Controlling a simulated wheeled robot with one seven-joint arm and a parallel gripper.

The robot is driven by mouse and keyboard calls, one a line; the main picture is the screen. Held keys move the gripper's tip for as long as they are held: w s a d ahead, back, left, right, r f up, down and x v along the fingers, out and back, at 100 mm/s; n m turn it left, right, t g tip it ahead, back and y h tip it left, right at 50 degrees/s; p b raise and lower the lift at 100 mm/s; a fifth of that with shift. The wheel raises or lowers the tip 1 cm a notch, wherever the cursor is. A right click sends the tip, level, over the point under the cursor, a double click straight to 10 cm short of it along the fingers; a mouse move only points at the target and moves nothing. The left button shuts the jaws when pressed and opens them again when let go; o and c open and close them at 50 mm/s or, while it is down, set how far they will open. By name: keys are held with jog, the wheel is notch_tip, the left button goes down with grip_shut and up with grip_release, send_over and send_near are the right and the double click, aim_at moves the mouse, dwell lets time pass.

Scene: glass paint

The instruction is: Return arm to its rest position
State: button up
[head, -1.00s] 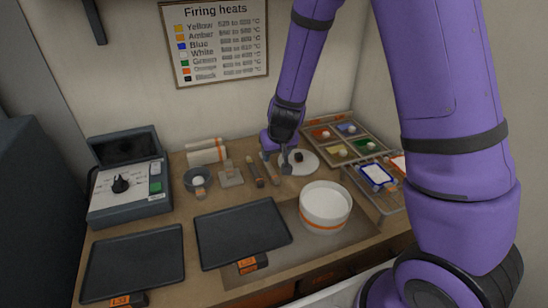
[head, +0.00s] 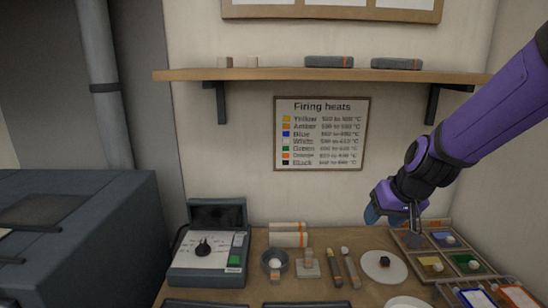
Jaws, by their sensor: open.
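My purple arm reaches in from the right in the head view. My gripper (head: 397,214) hangs in the air over the back right of the bench, pointing downward. Its jaws are open and I see nothing between them.
The bench holds a grey control box (head: 208,254), a mortar (head: 273,262), and brush-like tools (head: 343,268). A wooden shelf (head: 300,75) with small items crosses the wall above the arm. A dark cabinet (head: 75,235) stands at the left. The air left of my gripper is clear.

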jog(key=s+d+r+h, duration=0.1)
jog(key=s+d+r, duration=0.2)
jog(key=s+r, duration=0.3)
jog(key=s+d+r+h, duration=0.1)
jog(key=s+d+r, duration=0.2)
jog(key=s+r, duration=0.4)
jog(key=s, duration=0.8)
jog(key=shift+s+d+r, duration=0.2)
jog(key=shift+s+r, duration=0.05)
jog(key=shift+s, duration=0.1)
